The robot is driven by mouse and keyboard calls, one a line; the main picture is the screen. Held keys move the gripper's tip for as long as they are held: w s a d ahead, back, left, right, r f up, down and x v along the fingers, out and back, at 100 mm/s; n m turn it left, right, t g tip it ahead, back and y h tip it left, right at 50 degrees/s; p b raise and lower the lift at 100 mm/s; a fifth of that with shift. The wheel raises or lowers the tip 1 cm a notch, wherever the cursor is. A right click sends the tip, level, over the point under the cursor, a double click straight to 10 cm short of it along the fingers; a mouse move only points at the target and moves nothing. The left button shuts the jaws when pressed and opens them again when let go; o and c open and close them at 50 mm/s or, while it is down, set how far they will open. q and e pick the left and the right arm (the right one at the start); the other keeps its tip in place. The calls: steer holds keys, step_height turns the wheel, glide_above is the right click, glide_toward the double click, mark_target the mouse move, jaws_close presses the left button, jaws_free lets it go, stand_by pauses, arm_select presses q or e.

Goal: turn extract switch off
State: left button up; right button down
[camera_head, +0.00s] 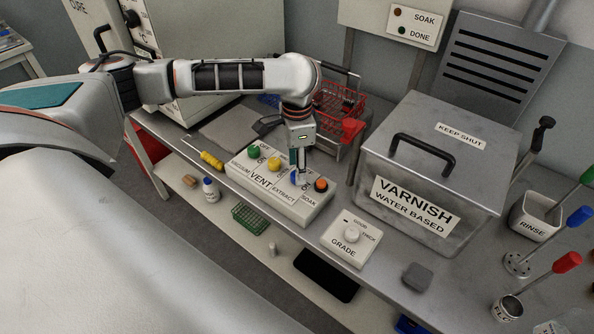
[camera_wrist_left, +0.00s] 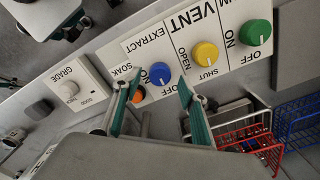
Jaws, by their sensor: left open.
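The extract switch is a round blue knob (camera_wrist_left: 160,74) on the white control panel (camera_head: 252,183), beside the EXTRACT label with ON and OFF marks. In the head view a little of the blue knob (camera_head: 295,180) shows beside my fingers. My left gripper (camera_head: 302,178) points down over the panel. In the left wrist view my left gripper (camera_wrist_left: 152,90) is open, with one finger on each side of the knob. I cannot tell whether the fingers touch it or exactly which mark the knob points to. My right gripper is not in view.
An orange SOAK button (camera_head: 321,185) sits close beside the knob. Yellow (camera_head: 275,164) and green (camera_head: 254,152) knobs are on the other side. The GRADE box (camera_head: 345,243), the VARNISH tank (camera_head: 430,180) and a red basket (camera_head: 338,105) stand nearby.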

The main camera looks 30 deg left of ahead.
arm_select(q)
step_height(320, 180, up, 10)
steer(key=shift+f, duration=0.2)
stand_by(0.6)
